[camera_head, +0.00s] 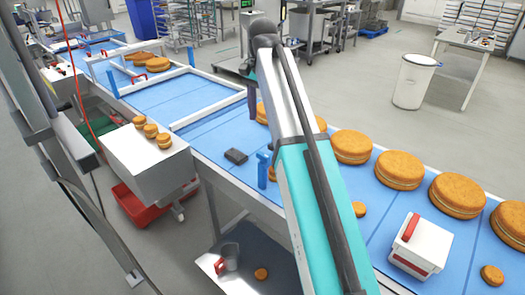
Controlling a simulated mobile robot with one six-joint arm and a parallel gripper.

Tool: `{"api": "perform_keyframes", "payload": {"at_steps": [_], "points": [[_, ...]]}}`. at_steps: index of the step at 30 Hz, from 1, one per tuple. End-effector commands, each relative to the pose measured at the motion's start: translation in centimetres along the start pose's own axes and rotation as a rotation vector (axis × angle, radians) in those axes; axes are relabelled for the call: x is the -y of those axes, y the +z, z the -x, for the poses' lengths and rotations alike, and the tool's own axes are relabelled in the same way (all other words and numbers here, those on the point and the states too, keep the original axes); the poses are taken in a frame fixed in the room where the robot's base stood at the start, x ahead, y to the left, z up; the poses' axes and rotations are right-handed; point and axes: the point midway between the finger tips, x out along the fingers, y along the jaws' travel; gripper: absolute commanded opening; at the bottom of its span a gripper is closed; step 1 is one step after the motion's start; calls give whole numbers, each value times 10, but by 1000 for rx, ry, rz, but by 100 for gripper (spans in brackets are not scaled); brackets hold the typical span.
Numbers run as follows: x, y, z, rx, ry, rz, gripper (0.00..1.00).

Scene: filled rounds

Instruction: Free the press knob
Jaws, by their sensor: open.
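My gripper (252,112) is small and dark at the far end of my arm, hanging above the blue conveyor; its jaws are open and nothing shows between them. I cannot tell for certain which thing is the press knob. A white box (428,245) with a red handle (411,228) on top stands on the belt at lower right, far from my gripper. A dark block (236,156) lies on the belt below my gripper, beside an upright blue post (262,168). My arm hides part of the belt.
Several large filled rounds (398,170) line the belt at right, with small ones nearby (359,209). A lower shelf (247,275) holds a clear jug (229,257) and a small round (261,273).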

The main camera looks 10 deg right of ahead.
Motion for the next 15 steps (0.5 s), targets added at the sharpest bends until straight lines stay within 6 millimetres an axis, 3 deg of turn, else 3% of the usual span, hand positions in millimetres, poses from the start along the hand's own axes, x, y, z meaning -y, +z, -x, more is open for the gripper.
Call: {"api": "perform_keyframes", "payload": {"at_steps": [5,15], "points": [[0,1,-8,0,1,1,59],[0,2,-41,1,2,2,59]]}}
